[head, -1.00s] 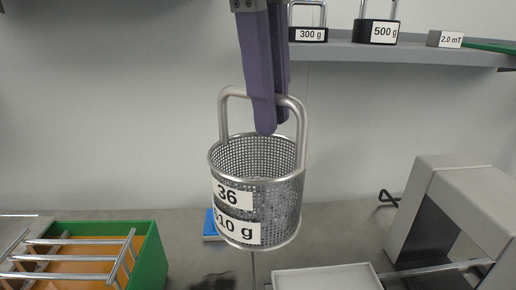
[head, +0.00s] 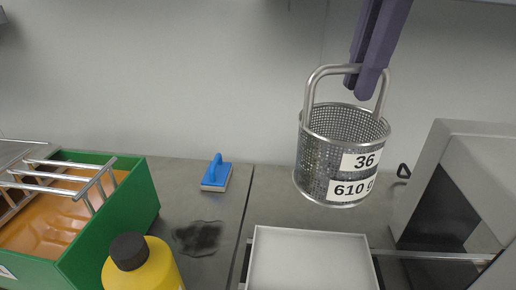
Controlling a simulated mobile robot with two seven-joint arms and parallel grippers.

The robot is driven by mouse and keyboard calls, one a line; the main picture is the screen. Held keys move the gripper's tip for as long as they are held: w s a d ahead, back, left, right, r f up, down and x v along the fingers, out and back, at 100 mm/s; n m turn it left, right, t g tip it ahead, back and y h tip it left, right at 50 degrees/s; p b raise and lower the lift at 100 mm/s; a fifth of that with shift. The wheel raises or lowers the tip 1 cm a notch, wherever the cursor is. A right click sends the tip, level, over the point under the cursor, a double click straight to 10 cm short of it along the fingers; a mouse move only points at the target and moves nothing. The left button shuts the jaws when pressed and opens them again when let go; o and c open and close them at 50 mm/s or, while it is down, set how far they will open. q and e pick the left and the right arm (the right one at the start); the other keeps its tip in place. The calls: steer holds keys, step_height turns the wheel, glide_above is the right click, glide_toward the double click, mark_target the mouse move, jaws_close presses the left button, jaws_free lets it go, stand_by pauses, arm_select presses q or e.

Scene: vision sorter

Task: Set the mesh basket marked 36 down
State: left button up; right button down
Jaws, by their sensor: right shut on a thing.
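The mesh basket marked 36 (head: 322,168) is a round metal mesh cup with a tall looped handle and a second label reading 610 g. It hangs nearly upright in the air, right of centre. My right gripper (head: 363,84) comes down from the top right with purple fingers and is shut on the basket's handle. The basket shows above and behind the right part of a white tray (head: 310,235); its base looks clear of any surface. My left gripper is out of view.
A green crate (head: 110,222) with metal rails and an orange inside stands at left. A yellow bottle (head: 148,268) with a black cap is in front of it. A blue scrubber (head: 216,174) and a dark stain (head: 198,238) lie on the grey bench. A grey machine (head: 455,175) stands at right.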

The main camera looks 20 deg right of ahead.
step_height(320, 180, down, 19)
steer(key=b, duration=0.3)
steer(key=shift+f, duration=0.2)
steer(key=c, duration=0.9)
jaws_free()
